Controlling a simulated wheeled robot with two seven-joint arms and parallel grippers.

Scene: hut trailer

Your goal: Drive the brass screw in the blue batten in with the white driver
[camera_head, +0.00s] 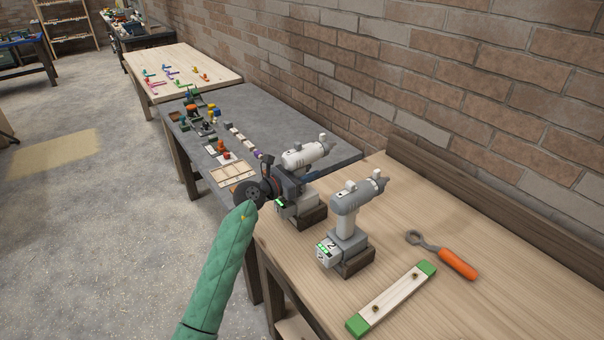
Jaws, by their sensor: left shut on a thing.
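My left gripper (280,187), at the end of a green-sleeved arm, is shut around the handle of the white driver (304,155) at the left end of the near wooden bench. The gripper hides much of the handle. The driver's foot is at a dark brown block; I cannot tell whether it is lifted. A second driver (351,204), grey-bodied and marked 2, stands upright to its right by a similar block. A pale batten with green ends (391,297) lies at the front right, with two small dark screw heads. No blue batten shows. My right gripper is out of view.
An orange-handled tool (455,262) lies behind the batten on the wooden bench (480,310). A grey bench (275,130) beyond holds several small parts and a pale tray (230,171). A brick wall runs along the right.

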